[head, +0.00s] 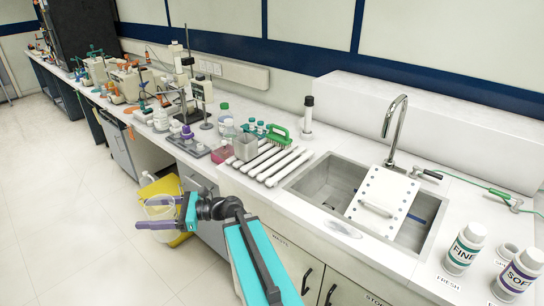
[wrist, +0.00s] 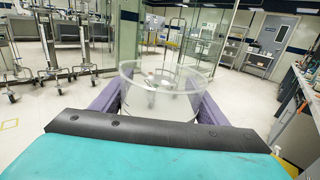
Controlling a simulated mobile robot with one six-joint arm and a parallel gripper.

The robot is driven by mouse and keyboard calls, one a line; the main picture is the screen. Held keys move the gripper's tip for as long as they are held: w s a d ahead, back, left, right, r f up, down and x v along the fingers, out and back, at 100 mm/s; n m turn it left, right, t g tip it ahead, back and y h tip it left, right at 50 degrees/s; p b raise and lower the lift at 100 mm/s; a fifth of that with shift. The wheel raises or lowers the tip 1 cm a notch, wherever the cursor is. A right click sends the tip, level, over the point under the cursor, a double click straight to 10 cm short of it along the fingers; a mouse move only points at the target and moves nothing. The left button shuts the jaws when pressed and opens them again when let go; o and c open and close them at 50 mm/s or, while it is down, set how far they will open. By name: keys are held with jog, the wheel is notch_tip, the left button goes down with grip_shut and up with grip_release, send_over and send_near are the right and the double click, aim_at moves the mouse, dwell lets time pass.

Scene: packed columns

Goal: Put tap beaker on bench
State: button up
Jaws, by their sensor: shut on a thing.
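A clear beaker (head: 158,208) is held between the purple fingers of my gripper (head: 150,212), out over the floor in front of the bench in the head view. The white bench (head: 335,139) runs along the wall, with a sink (head: 300,186) and a curved metal tap (head: 394,118) at the right.
A yellow bin (head: 172,187) stands on the floor behind the beaker. White drying rods (head: 289,165), a green brush (head: 277,136) and a grey container (head: 245,148) are left of the sink. A perforated board (head: 383,200) lies across it.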

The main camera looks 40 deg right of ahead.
jog(key=s+d+r+m+t+h+b, duration=0.1)
jog(key=s+d+r, duration=0.4)
jog(key=d, duration=0.8)
jog(key=s+d+r+m+t+h+b, duration=0.1)
jog(key=s+d+r+m+t+h, duration=0.2)
jog(key=s+d, duration=0.5)
jog(key=s+d+r+m+t+h+b, duration=0.2)
jog(key=s+d+r+h, duration=0.2)
jog(key=d, duration=1.4)
notch_tip(320, 180, up, 4)
jog(key=shift+s+f, duration=0.1)
jog(key=shift+s, duration=1.1)
jog(key=w+d, duration=0.3)
jog(key=w, duration=0.4)
jog(key=w+d+f+p, duration=0.1)
jog(key=w+d, duration=0.2)
jog(key=w, duration=0.4)
jog(key=shift+w+d+f, duration=0.2)
jog(key=shift+w+d, duration=0.05)
jog(key=shift+w, duration=0.1)
jog(key=shift+f, duration=0.1)
jog(key=shift+f+p, duration=0.45)
jog(key=shift+f, duration=1.2)
